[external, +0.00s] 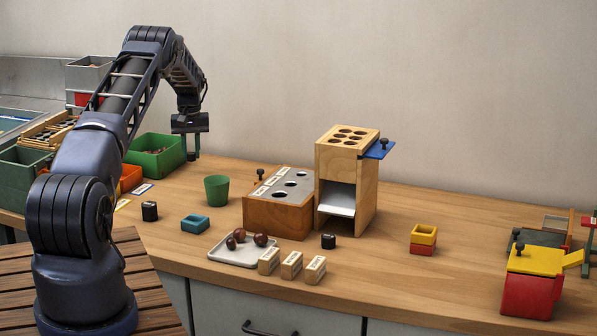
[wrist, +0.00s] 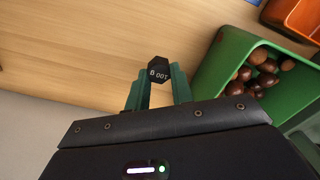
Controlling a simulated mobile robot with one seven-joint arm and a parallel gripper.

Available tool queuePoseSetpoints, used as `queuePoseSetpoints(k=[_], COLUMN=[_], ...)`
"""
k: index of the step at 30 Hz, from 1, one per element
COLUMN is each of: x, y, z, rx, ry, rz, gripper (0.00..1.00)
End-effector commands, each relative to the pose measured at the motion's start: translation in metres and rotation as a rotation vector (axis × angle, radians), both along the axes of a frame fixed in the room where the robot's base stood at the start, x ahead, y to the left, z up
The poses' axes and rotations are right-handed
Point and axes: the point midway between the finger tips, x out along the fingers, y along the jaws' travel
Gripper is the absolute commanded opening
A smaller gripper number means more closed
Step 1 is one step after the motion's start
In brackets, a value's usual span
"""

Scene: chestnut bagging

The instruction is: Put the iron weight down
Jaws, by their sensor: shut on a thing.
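The iron weight (wrist: 158,69), a small black six-sided block marked 100 g, sits between the green fingers of my gripper (wrist: 158,84) in the wrist view. My gripper (external: 191,152) is shut on it, near the wall at the back left of the bench in the external view. Bench wood shows beyond the weight in the wrist view; the gap beneath it is hard to judge. Two other small black weights stand on the bench: one left of the blue tray (external: 149,211) and one by the wooden tower (external: 328,242).
A green bin (wrist: 205,77) of chestnuts stands right of the gripper in the wrist view, with an orange bin (wrist: 290,14) beyond. A green cup (external: 217,191), blue tray (external: 195,225) and wooden block with holes (external: 275,215) stand on the bench. Wood left of the weight in the wrist view is clear.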

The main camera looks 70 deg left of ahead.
Motion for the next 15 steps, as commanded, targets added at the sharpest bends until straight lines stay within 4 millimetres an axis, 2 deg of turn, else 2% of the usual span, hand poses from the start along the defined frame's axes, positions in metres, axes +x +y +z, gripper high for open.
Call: queuePoseSetpoints(k=[5,15], x=[0.0,0.0], y=[0.0,0.0], z=[-0.008,-0.047], rx=[0.001,0.0], ry=[0.0,0.0], rz=[0.0,0.0], gripper=[0.0,0.0])
